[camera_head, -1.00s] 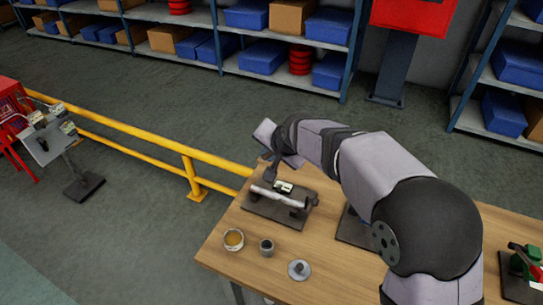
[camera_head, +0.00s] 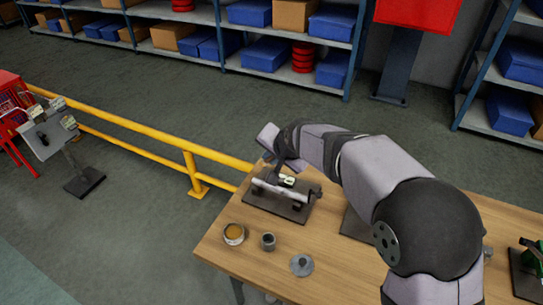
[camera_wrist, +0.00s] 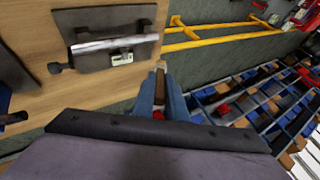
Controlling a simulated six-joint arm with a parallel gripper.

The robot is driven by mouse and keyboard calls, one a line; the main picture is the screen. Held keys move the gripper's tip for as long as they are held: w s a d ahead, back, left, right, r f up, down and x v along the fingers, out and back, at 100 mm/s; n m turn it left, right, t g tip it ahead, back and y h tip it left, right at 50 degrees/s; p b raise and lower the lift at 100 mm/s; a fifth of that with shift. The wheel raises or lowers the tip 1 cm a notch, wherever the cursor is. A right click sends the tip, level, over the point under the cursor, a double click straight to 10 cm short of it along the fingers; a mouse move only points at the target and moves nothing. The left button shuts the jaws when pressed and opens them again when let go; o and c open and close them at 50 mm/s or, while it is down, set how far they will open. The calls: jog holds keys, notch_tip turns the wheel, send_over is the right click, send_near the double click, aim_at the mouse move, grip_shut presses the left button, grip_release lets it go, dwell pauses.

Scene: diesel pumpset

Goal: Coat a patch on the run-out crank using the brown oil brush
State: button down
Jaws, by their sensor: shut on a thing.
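The run-out crank appears to be the silvery bar (camera_head: 268,188) lying across a dark plate (camera_head: 296,217) at the table's far left corner. It also shows in the wrist view (camera_wrist: 95,46), with a small pale block (camera_wrist: 122,58) beside it. My gripper (camera_wrist: 160,88) is shut on a narrow brown piece (camera_wrist: 161,76), which looks like the oil brush; its tip is hard to make out. In the head view, my gripper (camera_head: 280,168) is just behind the bar and partly hidden by my wrist.
An open tin of amber liquid (camera_head: 234,233), a small grey cup (camera_head: 268,241) and a round grey disc with a knob (camera_head: 301,265) stand on the wooden table (camera_head: 222,265) in front of the plate. A yellow rail (camera_head: 150,136) runs behind the table's left side.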

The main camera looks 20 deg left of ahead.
jog(key=shift+r+p, duration=0.2)
jog(key=shift+p, duration=0.3)
jog(key=r+p, duration=0.1)
jog(key=p, duration=0.4)
jog(key=shift+a, duration=0.3)
jog(key=shift+s+p, duration=0.1)
jog(key=shift+p, duration=0.85)
jog(key=shift+r+p, duration=0.1)
jog(key=shift+p, duration=0.6)
jog(key=shift+d+f+p, duration=0.2)
jog(key=shift+d+p, duration=0.1)
jog(key=shift+p, duration=0.9)
jog(key=shift+f, duration=0.15)
